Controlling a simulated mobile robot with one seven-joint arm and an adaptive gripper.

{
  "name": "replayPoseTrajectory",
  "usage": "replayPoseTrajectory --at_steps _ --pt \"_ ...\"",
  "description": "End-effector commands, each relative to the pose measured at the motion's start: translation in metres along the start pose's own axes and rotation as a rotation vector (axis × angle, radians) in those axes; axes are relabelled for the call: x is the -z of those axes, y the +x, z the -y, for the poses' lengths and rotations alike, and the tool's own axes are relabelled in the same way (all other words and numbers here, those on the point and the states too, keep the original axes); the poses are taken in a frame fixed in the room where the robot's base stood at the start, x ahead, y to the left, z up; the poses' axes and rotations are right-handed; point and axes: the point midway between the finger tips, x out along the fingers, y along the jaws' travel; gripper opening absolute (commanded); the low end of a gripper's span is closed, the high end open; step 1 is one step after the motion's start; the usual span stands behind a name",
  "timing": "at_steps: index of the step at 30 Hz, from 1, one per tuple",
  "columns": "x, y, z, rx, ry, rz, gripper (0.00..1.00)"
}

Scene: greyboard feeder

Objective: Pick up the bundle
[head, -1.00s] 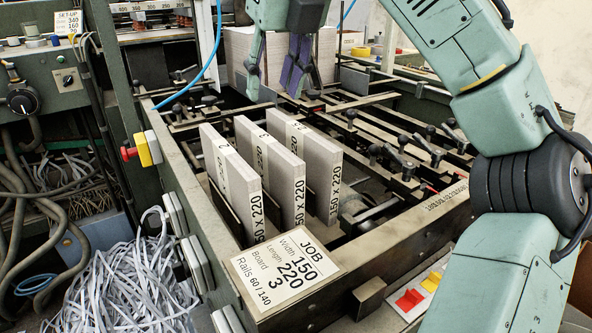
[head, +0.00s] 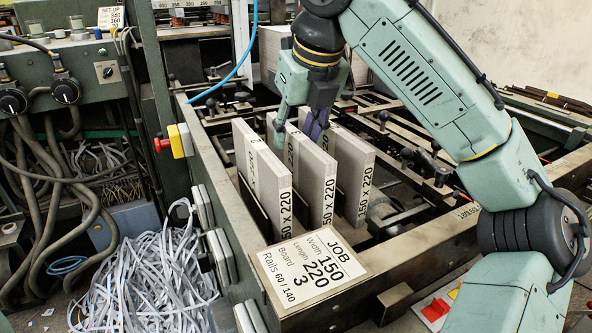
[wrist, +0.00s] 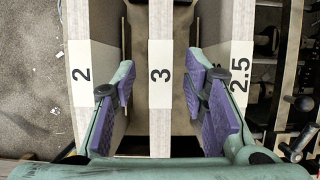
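Three upright grey board bundles stand in a row in the feeder frame, each marked 150 x 220 in the head view: left bundle (head: 260,180), middle bundle (head: 312,178), right bundle (head: 349,178). In the wrist view their top labels read 2 (wrist: 82,75), 3 (wrist: 160,75) and 2.5 (wrist: 238,75). My gripper (head: 300,130) is at the top of the middle bundle. In the wrist view my gripper (wrist: 162,98) is open, with one purple-padded finger on each side of the bundle marked 3. Gaps show between both pads and that bundle.
A job card (head: 311,264) on the front corner reads width 150, length 220, board 3, rails 60/140. The gaps between neighbouring bundles are narrow. Rails and clamp knobs (head: 425,160) lie to the right. Strapping scrap (head: 150,275) lies at lower left.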

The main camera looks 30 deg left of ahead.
Motion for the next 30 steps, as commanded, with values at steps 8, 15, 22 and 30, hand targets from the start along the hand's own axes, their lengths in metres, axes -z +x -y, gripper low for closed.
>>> replayPoseTrajectory --at_steps 8,15,22,30 --pt "0.0000 0.0007 0.0001 0.000 0.001 0.000 0.36" --pt "-0.0001 0.0005 0.0002 0.000 0.001 0.000 0.20" --pt "-0.0001 0.0005 0.0002 0.000 0.001 0.000 0.05" --pt "-0.0001 0.0004 0.0002 0.000 0.001 0.000 0.00"
